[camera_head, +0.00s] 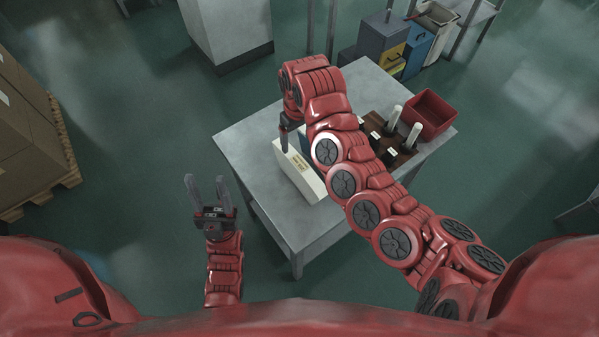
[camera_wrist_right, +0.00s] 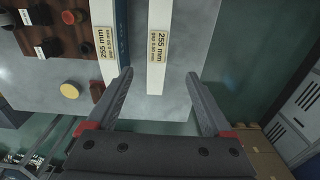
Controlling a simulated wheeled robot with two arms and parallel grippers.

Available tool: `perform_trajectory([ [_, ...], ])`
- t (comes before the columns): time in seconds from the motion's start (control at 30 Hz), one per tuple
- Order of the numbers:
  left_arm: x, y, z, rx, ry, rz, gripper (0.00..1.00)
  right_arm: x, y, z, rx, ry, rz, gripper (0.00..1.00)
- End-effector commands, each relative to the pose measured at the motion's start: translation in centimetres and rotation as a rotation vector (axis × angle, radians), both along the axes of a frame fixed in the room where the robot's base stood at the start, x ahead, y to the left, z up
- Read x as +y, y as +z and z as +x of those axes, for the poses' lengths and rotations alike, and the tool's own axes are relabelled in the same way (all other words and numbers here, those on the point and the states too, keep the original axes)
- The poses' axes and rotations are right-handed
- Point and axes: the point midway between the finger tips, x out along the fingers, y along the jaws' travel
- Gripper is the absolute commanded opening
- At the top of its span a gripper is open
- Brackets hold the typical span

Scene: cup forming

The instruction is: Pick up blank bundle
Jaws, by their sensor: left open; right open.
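A white block (camera_head: 301,173) with a tan label lies near the left front edge of the grey table; it may be the blank bundle. In the right wrist view, a white labelled strip (camera_wrist_right: 158,75) lies between the fingers, with a second labelled one (camera_wrist_right: 104,30), blue along one side, to its left. Both labels read 255 mm. My right gripper (camera_wrist_right: 163,98) is open with its fingers on either side of the first strip; I cannot tell whether they touch it. In the head view it is mostly hidden by my arm. My left gripper (camera_head: 208,190) is open and empty, left of the table.
A brown rack (camera_head: 405,157) with white-handled tools and a red bin (camera_head: 430,113) stand on the table's right side. My right arm crosses above the table. Boxes on a pallet (camera_head: 35,140) stand at the left. The table's back left (camera_head: 247,130) is clear.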

Motion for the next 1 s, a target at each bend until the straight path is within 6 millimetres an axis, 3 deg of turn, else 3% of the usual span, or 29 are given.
perform_trajectory([
  [0.13, 0.0, 0.1, 0.0, 0.0, 0.0, 0.0, 0.5, -0.7, 0.1, -0.8, 0.031, 0.014, -0.035, 0.85],
  [0.3, 0.0, 0.6, 0.0, 0.0, 0.0, 0.0, 0.5, -0.8, -2.1, -0.9, 0.035, 0.014, -0.035, 0.85],
  [0.47, 0.0, -1.1, 0.0, 0.0, 0.0, 0.0, 0.5, -0.8, -5.2, -0.9, 0.034, 0.015, -0.036, 0.85],
  [0.53, 0.0, -3.3, 0.0, 0.0, 0.0, 0.0, 0.5, -0.8, -7.6, -0.7, 0.03, 0.014, -0.038, 0.85],
  [0.7, 0.0, -5.6, 0.0, 0.001, 0.0, 0.0, 0.5, -0.6, -10.4, -0.7, 0.029, 0.013, -0.031, 0.85],
  [0.77, 0.0, -4.0, 0.0, 0.0, 0.0, 0.0, 0.5, -0.4, -10.3, -0.9, 0.033, 0.014, -0.029, 0.85],
  [1.0, 0.0, -3.5, 0.0, 0.0, 0.0, 0.0, 0.5, -0.5, -12.0, -0.7, 0.031, 0.013, -0.029, 0.85],
])
